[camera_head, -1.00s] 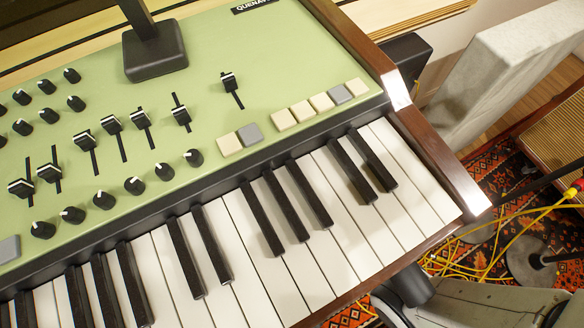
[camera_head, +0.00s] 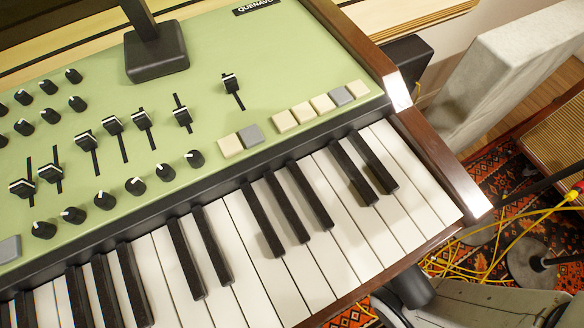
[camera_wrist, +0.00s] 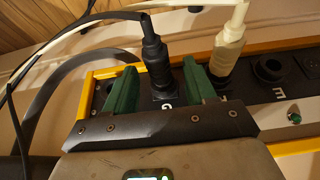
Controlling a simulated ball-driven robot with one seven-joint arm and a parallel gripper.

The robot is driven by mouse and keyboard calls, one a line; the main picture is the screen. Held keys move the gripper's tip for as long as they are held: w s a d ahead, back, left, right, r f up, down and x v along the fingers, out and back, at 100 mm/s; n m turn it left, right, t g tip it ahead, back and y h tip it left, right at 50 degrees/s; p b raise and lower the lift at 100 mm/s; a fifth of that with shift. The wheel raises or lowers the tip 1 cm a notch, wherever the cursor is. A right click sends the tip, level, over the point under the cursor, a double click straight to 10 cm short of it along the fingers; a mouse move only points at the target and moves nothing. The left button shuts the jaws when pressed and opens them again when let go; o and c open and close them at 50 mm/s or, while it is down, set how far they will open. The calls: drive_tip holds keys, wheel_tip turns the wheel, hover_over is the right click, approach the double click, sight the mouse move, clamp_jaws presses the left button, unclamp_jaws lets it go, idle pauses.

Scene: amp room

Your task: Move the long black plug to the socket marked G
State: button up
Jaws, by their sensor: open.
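The black plug (camera_wrist: 155,62) stands upright at the socket marked G (camera_wrist: 167,106) in the wrist view, with its cable rising from the top. It looks seated there, though its foot is partly hidden. My gripper (camera_wrist: 158,72) has its two green fingers on either side of the plug, open, with visible gaps. A cream plug (camera_wrist: 229,48) stands at the neighbouring socket to the right, just beyond my right finger. The head view shows neither the plugs nor my gripper's fingers.
A yellow-edged socket strip (camera_wrist: 88,100) holds the sockets. An empty round socket (camera_wrist: 268,70) marked E is farther right, near a green-lit switch (camera_wrist: 294,117). Black and cream cables arch above. In the head view, a green keyboard synthesizer (camera_head: 200,80) fills the left and yellow cables (camera_head: 500,250) lie right.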

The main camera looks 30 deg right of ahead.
drive_tip(key=p+v, duration=0.5)
drive_tip(key=v, duration=0.5)
drive_tip(key=shift+s+r+p, duration=0.2)
drive_tip(key=shift+r+p, duration=0.1)
